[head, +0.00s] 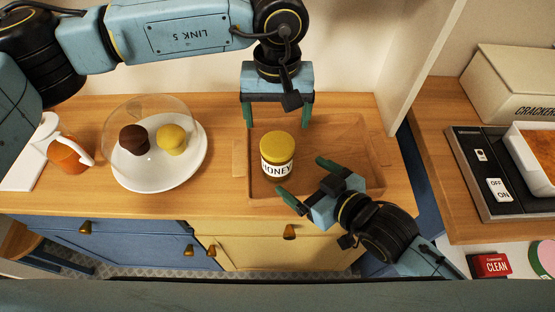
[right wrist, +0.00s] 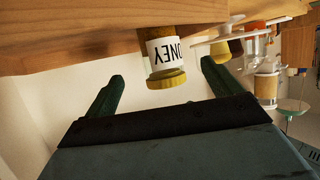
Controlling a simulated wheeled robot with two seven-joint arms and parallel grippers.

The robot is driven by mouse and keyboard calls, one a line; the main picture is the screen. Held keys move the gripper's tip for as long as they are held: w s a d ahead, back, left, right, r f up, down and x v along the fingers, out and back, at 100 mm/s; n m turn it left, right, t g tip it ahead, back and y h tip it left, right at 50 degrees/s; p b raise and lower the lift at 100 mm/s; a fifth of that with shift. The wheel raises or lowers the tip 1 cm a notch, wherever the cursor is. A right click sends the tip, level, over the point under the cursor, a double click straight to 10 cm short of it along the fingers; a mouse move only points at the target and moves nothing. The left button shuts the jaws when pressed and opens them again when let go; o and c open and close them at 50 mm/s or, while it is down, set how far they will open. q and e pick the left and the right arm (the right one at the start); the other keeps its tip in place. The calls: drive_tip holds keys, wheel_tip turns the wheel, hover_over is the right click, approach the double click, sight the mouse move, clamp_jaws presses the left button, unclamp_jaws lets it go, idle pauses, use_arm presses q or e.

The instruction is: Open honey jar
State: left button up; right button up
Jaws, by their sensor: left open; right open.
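The honey jar (head: 278,155) stands upright on a wooden tray (head: 345,135), with its yellow lid on and a white label reading HONEY. My left gripper (head: 277,116) is open, pointing down just behind and above the jar. My right gripper (head: 307,178) is open at the jar's front right, its fingers pointing toward the jar, apart from it in the head view. In the right wrist view the jar (right wrist: 163,55) appears upside down between and beyond the open fingers of my right gripper (right wrist: 162,80). Nothing is held.
A white plate (head: 140,178) under a clear dome holds a brown and a yellow cupcake. An orange mug (head: 68,152) stands at far left. A white wall panel (head: 425,60) rises right of the tray. A black switch panel (head: 480,165) and a crackers box (head: 515,85) are beyond.

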sight(277, 144)
drive_tip(key=x, duration=0.8)
drive_tip(key=shift+w+a+f, duration=0.1)
drive_tip(key=shift+w+a, duration=0.15)
drive_tip(key=shift+c, duration=0.4)
drive_tip(key=c, duration=1.7)
use_arm(q)
drive_tip(key=shift+m, duration=0.4)
use_arm(e)
drive_tip(key=shift+c, duration=1)
use_arm(q)
drive_tip(key=m, duration=0.3)
drive_tip(key=shift+r, duration=0.2)
drive_tip(key=shift+f+m, duration=0.3)
drive_tip(key=shift+m, duration=0.1)
wheel_tip(277, 144, down, 7)
drive_tip(key=shift+f, duration=0.15)
drive_tip(key=shift+c, duration=0.4)
